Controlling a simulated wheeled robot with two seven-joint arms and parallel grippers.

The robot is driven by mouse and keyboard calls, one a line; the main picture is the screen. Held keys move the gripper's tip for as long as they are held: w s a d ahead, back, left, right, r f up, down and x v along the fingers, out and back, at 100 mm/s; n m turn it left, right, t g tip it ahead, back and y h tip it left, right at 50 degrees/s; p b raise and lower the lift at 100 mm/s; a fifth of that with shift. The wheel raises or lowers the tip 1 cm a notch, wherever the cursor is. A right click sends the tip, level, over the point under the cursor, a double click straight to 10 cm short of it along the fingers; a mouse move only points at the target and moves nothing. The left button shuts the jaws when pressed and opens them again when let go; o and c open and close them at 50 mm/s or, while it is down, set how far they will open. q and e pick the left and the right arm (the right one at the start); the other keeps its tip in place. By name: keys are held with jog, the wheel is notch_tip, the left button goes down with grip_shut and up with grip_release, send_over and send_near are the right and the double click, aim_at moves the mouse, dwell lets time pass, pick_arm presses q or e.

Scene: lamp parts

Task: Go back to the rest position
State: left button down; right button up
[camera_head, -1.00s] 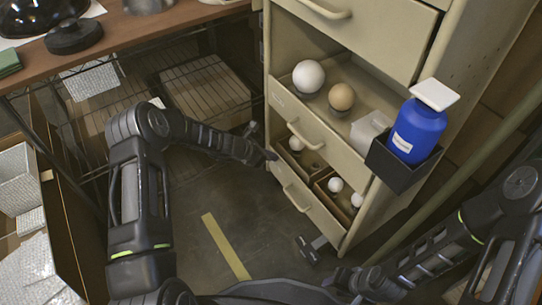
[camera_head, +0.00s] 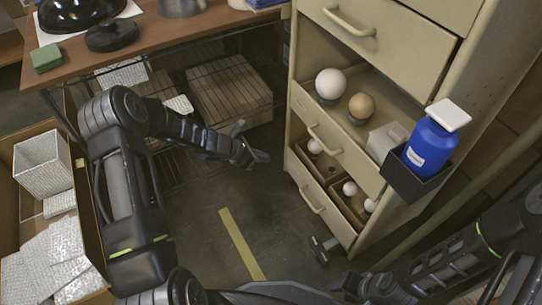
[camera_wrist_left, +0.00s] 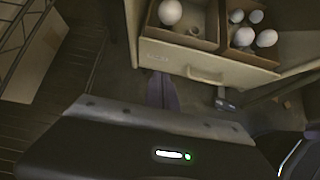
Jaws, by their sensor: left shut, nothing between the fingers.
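My left gripper (camera_head: 250,152) is in front of the cabinet's left side, above the floor and apart from the drawers. Its fingers are together with nothing between them. In the left wrist view the fingers (camera_wrist_left: 162,92) point toward the lower drawer front. My right arm comes in from the right edge, and its dark end (camera_head: 375,287) is low at the bottom of the head view. Its fingers cannot be made out there.
The beige cabinet (camera_head: 345,165) has an open drawer with bulbs. A blue bottle (camera_head: 430,147) sits in a dark holder on its side. A wooden table (camera_head: 75,62) is at upper left, and a box of silvery packages (camera_head: 45,165) stands at left. Floor (camera_head: 215,195) between is clear.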

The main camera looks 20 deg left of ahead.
pick_arm(q)
jog(key=shift+s+a, duration=0.1)
jog(key=shift+a, duration=0.05)
dwell(0.5)
